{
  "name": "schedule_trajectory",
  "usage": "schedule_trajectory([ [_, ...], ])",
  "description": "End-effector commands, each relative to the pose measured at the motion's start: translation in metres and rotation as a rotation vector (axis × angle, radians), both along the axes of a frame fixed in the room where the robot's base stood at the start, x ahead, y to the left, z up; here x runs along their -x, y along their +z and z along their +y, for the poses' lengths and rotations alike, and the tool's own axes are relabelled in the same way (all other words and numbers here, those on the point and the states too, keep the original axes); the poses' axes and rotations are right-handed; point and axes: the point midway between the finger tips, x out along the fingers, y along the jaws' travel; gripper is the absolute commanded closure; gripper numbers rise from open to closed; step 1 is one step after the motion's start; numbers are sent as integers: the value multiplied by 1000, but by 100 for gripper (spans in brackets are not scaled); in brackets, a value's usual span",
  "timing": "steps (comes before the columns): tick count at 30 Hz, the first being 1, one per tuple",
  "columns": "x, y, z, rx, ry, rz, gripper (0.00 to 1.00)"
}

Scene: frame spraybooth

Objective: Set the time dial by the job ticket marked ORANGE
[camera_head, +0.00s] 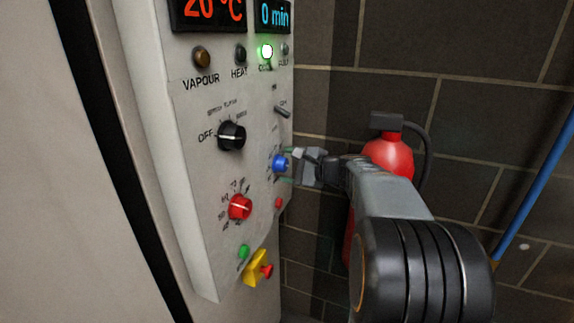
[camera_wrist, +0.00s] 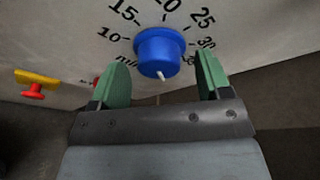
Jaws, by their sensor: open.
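The time dial is a blue knob (camera_head: 279,163) at the right edge of the control panel. In the wrist view the blue knob (camera_wrist: 160,52) sits between my two green fingertips, with a gap on each side. Numbers such as 10, 15, 25 and 30 ring it, with "min" partly visible. A pale pointer shows on its near side, toward my gripper. My gripper (camera_wrist: 163,82) is open around the knob; it also shows in the head view (camera_head: 290,166). The time display (camera_head: 273,14) reads 0 min. The ORANGE job ticket is not in view.
The panel (camera_head: 180,110) also carries a black selector (camera_head: 231,136), a red dial (camera_head: 240,207), a green button (camera_head: 243,252) and a yellow-backed red stop button (camera_head: 259,269). A green lamp (camera_head: 267,51) is lit. A red fire extinguisher (camera_head: 389,155) hangs behind my arm.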

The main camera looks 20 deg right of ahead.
Motion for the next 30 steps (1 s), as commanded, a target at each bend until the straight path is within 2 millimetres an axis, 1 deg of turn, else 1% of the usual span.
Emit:
schedule_trajectory([
  [5, -7, -2, 5, 1, 1, 2, 29],
  [14, -8, -2, 5, 1, 0, 1, 29],
  [27, -8, -2, 5, 1, 0, 1, 71],
  [29, -8, -2, 5, 1, 0, 1, 77],
  [30, -7, -3, 5, 1, 0, 1, 78],
])
